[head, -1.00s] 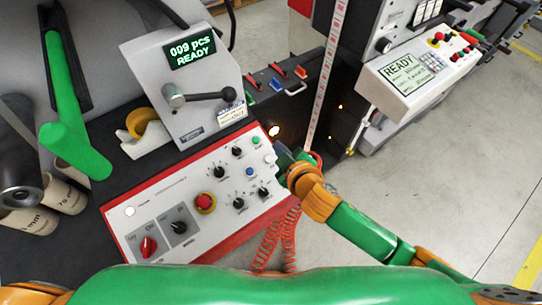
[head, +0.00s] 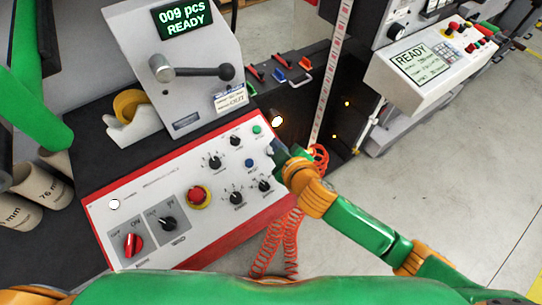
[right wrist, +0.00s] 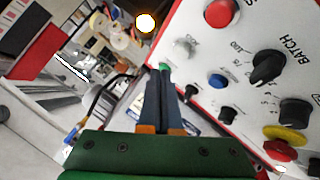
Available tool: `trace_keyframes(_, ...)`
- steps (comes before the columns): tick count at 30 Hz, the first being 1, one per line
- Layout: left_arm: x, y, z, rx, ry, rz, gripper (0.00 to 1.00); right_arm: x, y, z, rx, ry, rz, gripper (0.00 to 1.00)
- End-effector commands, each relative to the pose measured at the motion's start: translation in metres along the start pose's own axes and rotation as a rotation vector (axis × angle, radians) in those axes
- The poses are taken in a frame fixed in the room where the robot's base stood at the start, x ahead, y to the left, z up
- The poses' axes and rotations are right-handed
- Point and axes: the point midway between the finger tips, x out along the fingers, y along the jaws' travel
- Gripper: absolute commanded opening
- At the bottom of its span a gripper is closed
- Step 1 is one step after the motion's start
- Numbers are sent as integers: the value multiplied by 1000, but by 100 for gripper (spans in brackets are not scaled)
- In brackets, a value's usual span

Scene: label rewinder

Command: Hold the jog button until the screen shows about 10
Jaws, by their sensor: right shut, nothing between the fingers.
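The white button marked JOG (right wrist: 183,48) is on the white control panel with a red border; in the head view the white button (head: 269,150) is partly covered by my right gripper. The right gripper (head: 277,147) is shut and empty. Its fingertips (right wrist: 165,72) are close beside the white button and by the green button (right wrist: 163,66) in the right wrist view; I cannot tell whether they touch either. The screen (head: 183,16) reads "009 pcs READY" in green. My left gripper is not in view.
The panel (head: 150,190) also has a blue button (head: 249,163), black knobs, a red emergency stop (head: 197,195) and a red switch (head: 133,244). Open floor lies right.

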Motion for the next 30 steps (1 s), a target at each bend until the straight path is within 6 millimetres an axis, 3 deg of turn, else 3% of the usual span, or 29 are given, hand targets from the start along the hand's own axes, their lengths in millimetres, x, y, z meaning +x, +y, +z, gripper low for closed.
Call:
trace_keyframes(1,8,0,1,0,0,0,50,6,-5,6,1,-1,0,0)
trace_keyframes(6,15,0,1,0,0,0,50,13,-9,9,0,1,1,0)
trace_keyframes(30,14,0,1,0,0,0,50,13,-9,9,0,0,1,0)
